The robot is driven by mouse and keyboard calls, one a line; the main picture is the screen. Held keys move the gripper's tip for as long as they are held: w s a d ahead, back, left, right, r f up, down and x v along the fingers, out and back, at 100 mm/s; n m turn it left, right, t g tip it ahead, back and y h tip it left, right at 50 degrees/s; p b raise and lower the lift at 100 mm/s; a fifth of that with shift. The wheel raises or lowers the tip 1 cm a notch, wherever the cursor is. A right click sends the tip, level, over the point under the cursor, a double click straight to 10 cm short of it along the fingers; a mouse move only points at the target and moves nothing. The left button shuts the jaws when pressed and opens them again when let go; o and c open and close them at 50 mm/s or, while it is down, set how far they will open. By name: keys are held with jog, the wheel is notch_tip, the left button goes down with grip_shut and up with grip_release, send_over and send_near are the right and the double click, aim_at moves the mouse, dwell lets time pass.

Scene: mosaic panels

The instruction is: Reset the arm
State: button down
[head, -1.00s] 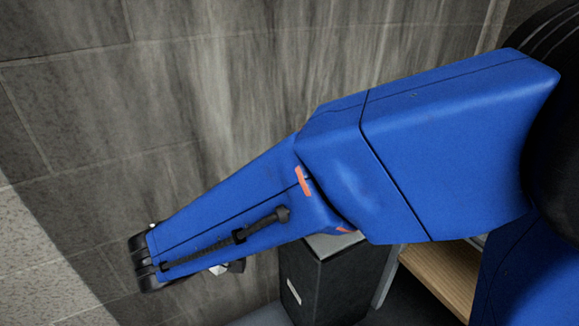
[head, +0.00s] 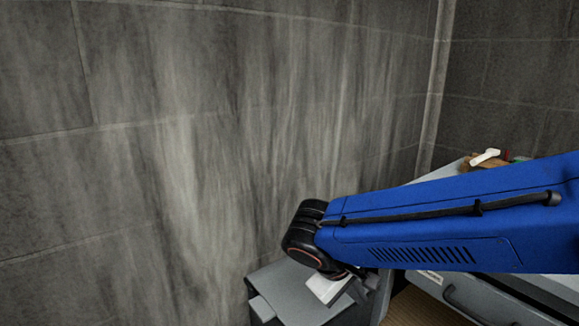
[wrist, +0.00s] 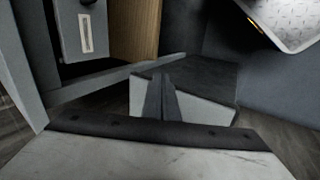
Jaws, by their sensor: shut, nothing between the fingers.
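My gripper (head: 352,290) hangs at the left end of my blue arm in the head view, partly hidden behind the black wrist joint. In the wrist view its two dark fingers (wrist: 160,98) are together, with nothing between them. A dark box with a light front (wrist: 205,92) lies behind the fingers in the wrist view; I cannot tell how far off it is.
In the head view a grey-topped bin (head: 292,292) stands below my gripper by the wall. A grey drawer unit (head: 470,300) is at right, with a white object (head: 486,158) on top. Bare tiled wall (head: 180,130) fills the left.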

jog(key=s+d+m+t+y, duration=0.1)
jog(key=s+d+m+y, duration=0.4)
jog(key=s+d, duration=0.6)
jog(key=shift+d+m, duration=0.7)
jog(key=shift+d, duration=0.8)
jog(key=shift+s+r, duration=0.1)
